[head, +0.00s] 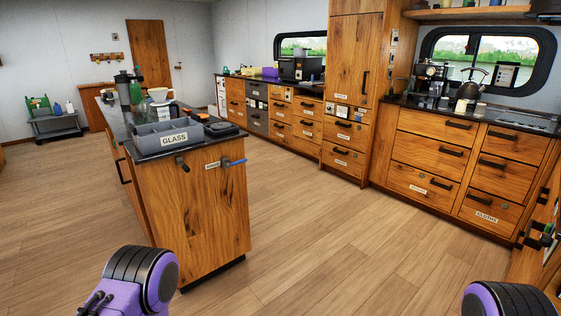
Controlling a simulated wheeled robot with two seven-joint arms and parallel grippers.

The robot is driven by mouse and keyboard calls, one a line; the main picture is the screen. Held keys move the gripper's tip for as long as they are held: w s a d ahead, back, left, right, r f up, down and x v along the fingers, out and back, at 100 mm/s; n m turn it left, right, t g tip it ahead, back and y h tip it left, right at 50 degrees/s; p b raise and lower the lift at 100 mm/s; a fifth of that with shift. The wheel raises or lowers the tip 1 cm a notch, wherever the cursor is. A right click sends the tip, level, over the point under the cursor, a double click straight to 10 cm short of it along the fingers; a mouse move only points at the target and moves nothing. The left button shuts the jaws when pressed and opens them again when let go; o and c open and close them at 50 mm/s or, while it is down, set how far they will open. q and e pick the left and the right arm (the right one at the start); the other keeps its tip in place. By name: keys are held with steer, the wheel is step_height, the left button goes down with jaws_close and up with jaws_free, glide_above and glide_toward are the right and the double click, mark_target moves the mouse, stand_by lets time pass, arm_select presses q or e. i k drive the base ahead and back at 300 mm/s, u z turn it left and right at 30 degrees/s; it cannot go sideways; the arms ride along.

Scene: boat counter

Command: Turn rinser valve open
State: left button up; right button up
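A blue lever handle (234,162) sticks out to the right from a valve on the upper end face of the wooden island. A small white label (213,166) is beside it, its text too small to read surely. The lever lies roughly level. A black fitting (182,163) is on the same face, to the left of the label. Only purple and black parts of my arms show at the bottom left and bottom right. Neither gripper is in view, and nothing of mine touches the valve.
The island (190,210) has a dark top holding a grey bin marked GLASS (168,134), a black item (221,128) and a white cone-shaped thing (160,95). Drawer counters (445,160) line the right and back walls. The wooden floor (320,240) right of the island is clear.

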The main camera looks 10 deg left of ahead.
mark_target(229, 164)
steer(key=z, duration=0.05)
steer(key=i, duration=6.1)
steer(key=u, duration=4.6)
steer(key=i, duration=0.55)
steer(key=u, duration=0.05)
